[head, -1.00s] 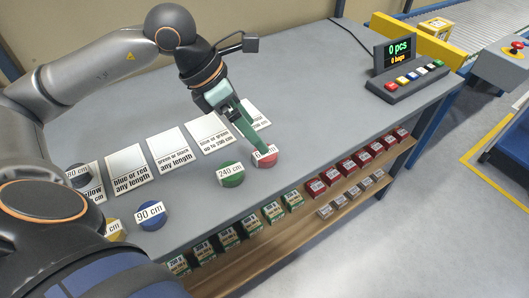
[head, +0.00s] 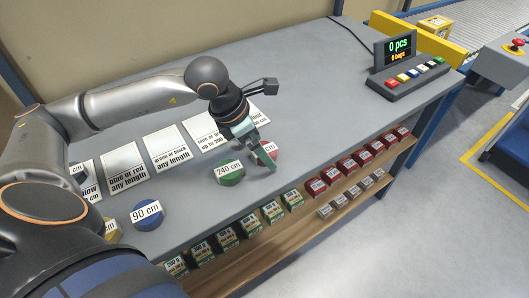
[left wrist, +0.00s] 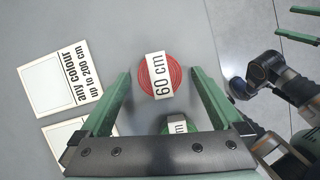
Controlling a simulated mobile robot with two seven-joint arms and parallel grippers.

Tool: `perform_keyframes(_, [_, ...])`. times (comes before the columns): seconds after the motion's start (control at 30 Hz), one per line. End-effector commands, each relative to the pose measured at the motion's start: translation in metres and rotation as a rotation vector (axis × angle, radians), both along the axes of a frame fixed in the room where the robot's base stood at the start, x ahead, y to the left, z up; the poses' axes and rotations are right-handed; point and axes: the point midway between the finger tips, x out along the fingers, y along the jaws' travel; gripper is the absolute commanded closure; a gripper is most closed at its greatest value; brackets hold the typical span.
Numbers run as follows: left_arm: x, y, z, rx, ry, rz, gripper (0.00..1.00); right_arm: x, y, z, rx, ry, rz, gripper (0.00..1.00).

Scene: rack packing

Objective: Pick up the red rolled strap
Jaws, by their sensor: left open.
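The red rolled strap (head: 269,147) lies flat on the grey table, just right of the green strap; in the head view my gripper partly covers it. In the left wrist view the red strap (left wrist: 174,66) carries a white "60 cm" label and lies between my open fingertips, with clear space on both sides. My left gripper (head: 257,160) is open and empty over the strap; its height above the table is unclear. It also shows in the left wrist view (left wrist: 161,76).
A green "240 cm" strap (head: 231,179) lies close beside the red one and shows below it in the left wrist view (left wrist: 177,128). A blue "90 cm" strap (head: 148,222) lies farther left. Printed cards (head: 168,148) line the table behind. Small boxes (head: 315,187) fill the shelf below the edge.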

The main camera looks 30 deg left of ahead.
Motion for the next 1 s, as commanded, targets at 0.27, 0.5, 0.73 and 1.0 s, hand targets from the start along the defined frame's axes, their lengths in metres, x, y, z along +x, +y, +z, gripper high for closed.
perform_keyframes(0.27, [0.0027,-0.002,-0.0075,0.0,0.0,-0.001,0.0,-0.0003,-0.0006,-0.0003,0.0,0.0,-0.001,0.03])
perform_keyframes(0.5, [0.0027,-0.0018,-0.0072,0.0,0.0,-0.001,0.21,-0.0003,-0.0007,-0.0004,-0.001,0.001,-0.002,0.03])
perform_keyframes(0.73, [0.0026,-0.0018,-0.0071,0.0,-0.001,-0.001,0.47,-0.0003,-0.0002,-0.0004,0.002,0.001,-0.003,0.03])
perform_keyframes(1.0, [0.0027,-0.0017,-0.007,0.0,-0.001,-0.001,0.78,-0.0003,0.0007,-0.0004,0.004,0.002,-0.005,0.03])
